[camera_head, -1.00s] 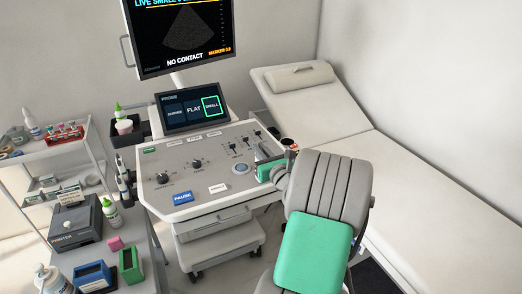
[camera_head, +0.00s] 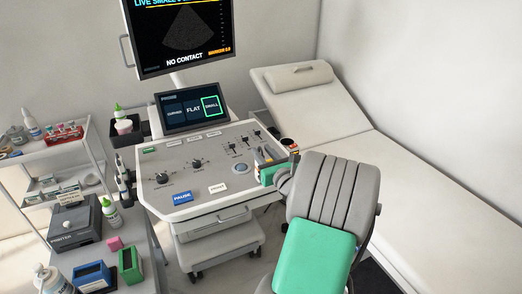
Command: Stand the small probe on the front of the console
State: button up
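The console (camera_head: 215,178) is a light grey sloped panel with knobs, sliders and a blue PAUSE key, in the middle of the head view. My gripper (camera_head: 265,163) is at the console's right edge, beside the sliders and partly hidden by my own green and grey arm. A small pale piece shows at its tip; I cannot tell whether it is a finger or a held probe. Slim probe-like handles (camera_head: 122,172) stand in holders on the console's left side. I cannot tell which one is the small probe. The touch screen (camera_head: 190,107) has SMALL outlined in green.
A monitor (camera_head: 182,35) reading NO CONTACT stands above the console. An examination couch (camera_head: 425,190) fills the right. A cart with a printer (camera_head: 75,225), bottles and blue and green boxes stands at left.

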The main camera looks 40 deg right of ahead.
jog(key=v, duration=1)
jog(key=w+a+f+n+g+y, duration=0.3)
jog(key=w+a+f+n+y, duration=0.1)
jog(key=a+n, duration=0.6)
jog(key=w+a+f+n+g+y, duration=0.3)
jog(key=a+n+g+y, duration=0.1)
jog(key=a+n, duration=0.6)
jog(key=s+a+n+g+h, duration=0.3)
jog(key=s+a+n+g, duration=0.4)
jog(key=s+a+n, duration=0.5)
jog(key=s+n, duration=0.1)
jog(key=n, duration=0.6)
jog(key=shift+a+f+b, duration=0.15)
jog(key=shift+a+b, duration=0.05)
jog(key=shift+b, duration=0.15)
jog(key=shift+r+p, duration=0.8)
jog(key=shift+r, duration=0.15)
